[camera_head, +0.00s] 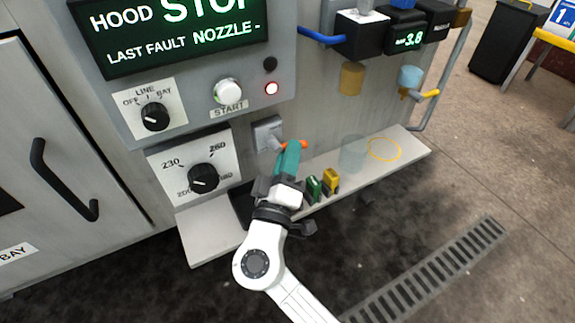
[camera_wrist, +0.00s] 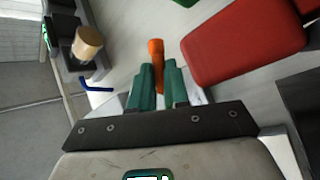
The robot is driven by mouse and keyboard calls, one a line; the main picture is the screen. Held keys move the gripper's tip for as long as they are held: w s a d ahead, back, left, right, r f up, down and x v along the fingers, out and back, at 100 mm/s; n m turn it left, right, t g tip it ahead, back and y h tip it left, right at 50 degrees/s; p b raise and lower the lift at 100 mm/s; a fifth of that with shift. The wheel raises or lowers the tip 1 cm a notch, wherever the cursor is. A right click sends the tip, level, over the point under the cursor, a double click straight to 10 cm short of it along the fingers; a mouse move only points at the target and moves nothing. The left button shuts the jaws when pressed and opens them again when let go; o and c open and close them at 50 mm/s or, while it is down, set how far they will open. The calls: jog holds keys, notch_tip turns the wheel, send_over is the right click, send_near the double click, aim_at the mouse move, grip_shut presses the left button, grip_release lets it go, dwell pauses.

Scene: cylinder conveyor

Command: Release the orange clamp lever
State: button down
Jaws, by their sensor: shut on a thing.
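The orange clamp lever (camera_head: 299,145) sticks out from a grey block (camera_head: 268,135) on the machine's front panel, just above the pale shelf. In the wrist view the lever (camera_wrist: 156,50) reaches between the two green fingers, its rounded orange end showing beyond their tips. My gripper (camera_head: 289,155) has its green fingertips at the lever from below. In the wrist view my gripper (camera_wrist: 159,74) is shut on the lever. The lever's lower part is hidden behind the fingers.
A green block (camera_head: 314,188) and a yellow block (camera_head: 331,181) stand on the shelf (camera_head: 210,230) right beside my gripper. A translucent cylinder (camera_head: 352,153) stands further right, near a yellow ring (camera_head: 384,149). The START button (camera_head: 228,91) and knobs are above left. A red block (camera_wrist: 245,45) shows close in the wrist view.

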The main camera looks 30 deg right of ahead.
jog(key=shift+r+n+b, duration=0.1)
jog(key=shift+n+b, duration=0.2)
jog(key=shift+n, duration=0.2)
jog(key=c, duration=1.1)
grip_release()
jog(key=p+v, duration=0.2)
jog(key=v, duration=0.8)
jog(key=shift+s+a+f, duration=0.15)
jog(key=shift+s+f, duration=0.1)
jog(key=shift+f, duration=0.1)
jog(key=shift+c, duration=0.5)
